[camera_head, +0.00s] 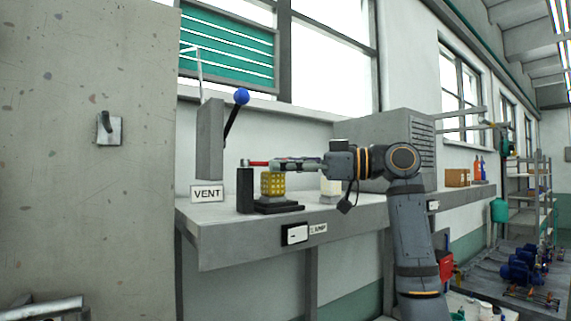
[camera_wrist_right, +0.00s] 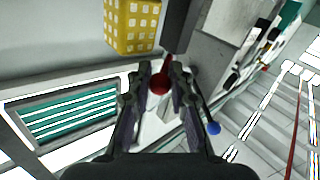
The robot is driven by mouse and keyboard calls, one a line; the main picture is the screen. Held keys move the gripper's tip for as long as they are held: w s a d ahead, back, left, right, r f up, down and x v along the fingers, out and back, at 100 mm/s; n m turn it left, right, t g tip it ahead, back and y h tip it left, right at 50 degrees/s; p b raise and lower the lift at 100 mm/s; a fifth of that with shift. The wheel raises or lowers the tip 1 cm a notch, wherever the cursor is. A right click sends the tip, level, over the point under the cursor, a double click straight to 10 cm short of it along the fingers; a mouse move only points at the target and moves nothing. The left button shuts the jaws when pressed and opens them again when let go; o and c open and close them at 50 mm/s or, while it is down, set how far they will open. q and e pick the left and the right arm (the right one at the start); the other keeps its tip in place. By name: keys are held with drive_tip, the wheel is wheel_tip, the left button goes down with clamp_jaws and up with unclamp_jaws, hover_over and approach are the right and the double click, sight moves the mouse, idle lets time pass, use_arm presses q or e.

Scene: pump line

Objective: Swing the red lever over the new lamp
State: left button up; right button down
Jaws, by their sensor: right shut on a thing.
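The red lever (camera_head: 258,163) sticks out to the right from the top of a dark post (camera_head: 244,192) on the grey bench. My right gripper (camera_head: 276,164) is shut on the lever's end, and the red knob (camera_wrist_right: 160,84) shows between its fingertips in the right wrist view. A yellow gridded lamp (camera_head: 272,185) stands upright on a dark base just below the fingers in the head view. In the wrist view the lamp (camera_wrist_right: 132,25) lies left of the lever, apart from it. I cannot tell whether the lever is directly above it.
A grey box with a blue-knobbed arm (camera_head: 241,97) rises behind the post, above a VENT sign (camera_head: 207,194). A white object (camera_head: 331,188) stands right of the lamp, near a large grey cabinet (camera_head: 400,130). A concrete wall (camera_head: 80,200) fills the left.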

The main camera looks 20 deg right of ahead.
drive_tip(key=c, duration=1.2)
unclamp_jaws()
drive_tip(key=shift+d, duration=0.1)
drive_tip(key=v, duration=1.1)
drive_tip(key=shift+s+d, duration=0.2)
drive_tip(key=shift+d, duration=0.15)
